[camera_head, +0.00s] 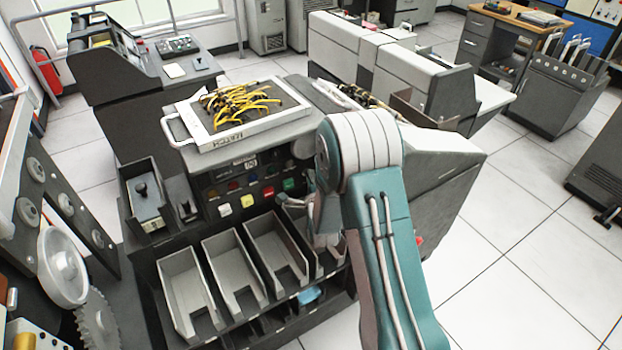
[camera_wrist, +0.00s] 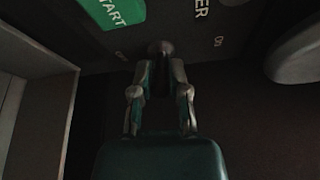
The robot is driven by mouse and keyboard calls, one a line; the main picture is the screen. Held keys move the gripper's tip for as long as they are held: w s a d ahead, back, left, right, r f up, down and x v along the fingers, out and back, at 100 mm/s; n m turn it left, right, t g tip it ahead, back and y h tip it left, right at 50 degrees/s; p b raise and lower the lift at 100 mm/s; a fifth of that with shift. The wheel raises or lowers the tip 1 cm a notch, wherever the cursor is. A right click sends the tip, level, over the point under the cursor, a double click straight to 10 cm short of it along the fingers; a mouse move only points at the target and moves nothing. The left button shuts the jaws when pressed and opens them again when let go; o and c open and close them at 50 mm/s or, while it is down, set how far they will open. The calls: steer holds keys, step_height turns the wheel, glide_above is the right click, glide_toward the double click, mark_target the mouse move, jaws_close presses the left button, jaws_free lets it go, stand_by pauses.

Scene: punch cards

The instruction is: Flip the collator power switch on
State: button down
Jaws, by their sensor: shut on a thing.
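The collator (camera_head: 415,187) is a dark grey machine with a front button panel. In the wrist view, its power switch (camera_wrist: 160,47) is a small round-ended knob between the "Off" mark on the left and the "On" mark on the right. The switch sits below a partly cut-off "POWER" label. My gripper (camera_wrist: 160,65) is shut on the switch, its two fingers at either side of it. I cannot tell which way the switch is tilted. In the head view, my gripper (camera_head: 308,206) is partly behind my arm, which hides the switch.
A green START button (camera_wrist: 115,12) is close at the upper left. Metal card bins (camera_head: 190,290) stand below the panel. A white-framed wiring board (camera_head: 238,112) with yellow wires lies on top. Open floor (camera_head: 520,240) is at the right.

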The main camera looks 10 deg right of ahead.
steer(key=shift+w+r+n+g, duration=0.1)
steer(key=shift+r+n+g, duration=0.35)
steer(key=shift+g, duration=0.85)
steer(key=shift+r+g, duration=0.1)
steer(key=shift+g, duration=0.6)
steer(key=c, duration=0.6)
jaws_free()
steer(key=shift+w, duration=0.1)
steer(key=shift+c, duration=0.2)
